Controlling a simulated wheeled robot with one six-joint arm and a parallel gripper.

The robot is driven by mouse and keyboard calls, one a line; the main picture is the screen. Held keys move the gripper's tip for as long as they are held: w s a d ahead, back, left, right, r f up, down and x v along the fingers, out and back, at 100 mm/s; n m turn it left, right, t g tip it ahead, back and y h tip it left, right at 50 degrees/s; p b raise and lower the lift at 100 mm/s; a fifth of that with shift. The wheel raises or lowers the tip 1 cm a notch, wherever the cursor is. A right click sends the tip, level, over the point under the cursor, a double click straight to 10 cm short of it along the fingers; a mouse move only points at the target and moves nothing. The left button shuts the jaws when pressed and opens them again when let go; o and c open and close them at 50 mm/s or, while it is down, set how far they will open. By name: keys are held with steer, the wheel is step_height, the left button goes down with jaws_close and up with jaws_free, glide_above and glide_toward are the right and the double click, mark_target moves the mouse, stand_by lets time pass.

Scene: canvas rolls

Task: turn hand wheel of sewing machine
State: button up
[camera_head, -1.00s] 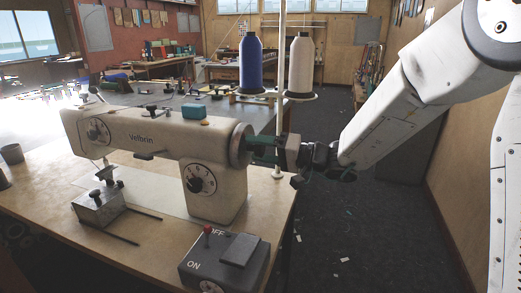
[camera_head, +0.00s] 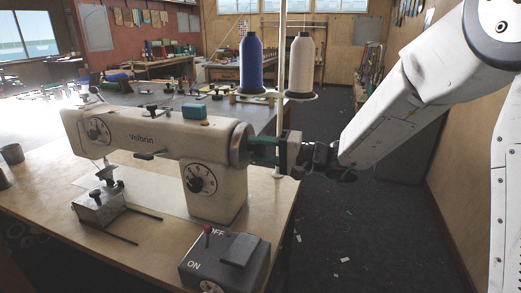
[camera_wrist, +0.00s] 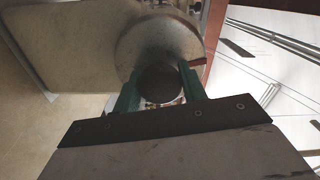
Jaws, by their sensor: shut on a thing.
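The cream sewing machine (camera_head: 160,140), lettered "Velbrin", stands on a wooden table. Its round hand wheel (camera_head: 240,144) is at the right end of the machine's arm. In the wrist view the hand wheel (camera_wrist: 158,40) is a grey disc with a dark round hub (camera_wrist: 160,83) in front. My gripper (camera_head: 262,150) reaches in from the right, level with the wheel. Its green fingers (camera_wrist: 158,90) are shut on the hub, one on each side. The fingertips' exact contact is partly hidden by the hub and wheel.
A control box (camera_head: 225,262) with a red-knobbed lever and ON/OFF lettering sits at the table's front right. Blue (camera_head: 251,65) and white (camera_head: 300,65) thread cones stand behind the wheel near a pale pole. Open floor lies right of the table (camera_head: 130,240).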

steer(key=m, duration=1.3)
steer(key=shift+m, duration=0.4)
steer(key=m, duration=1.2)
steer(key=shift+f+m, duration=0.1)
steer(key=shift+m, duration=0.3)
steer(key=o, duration=1)
steer(key=shift+c, duration=0.2)
steer(key=v, duration=0.7)
steer(key=shift+d, duration=0.4)
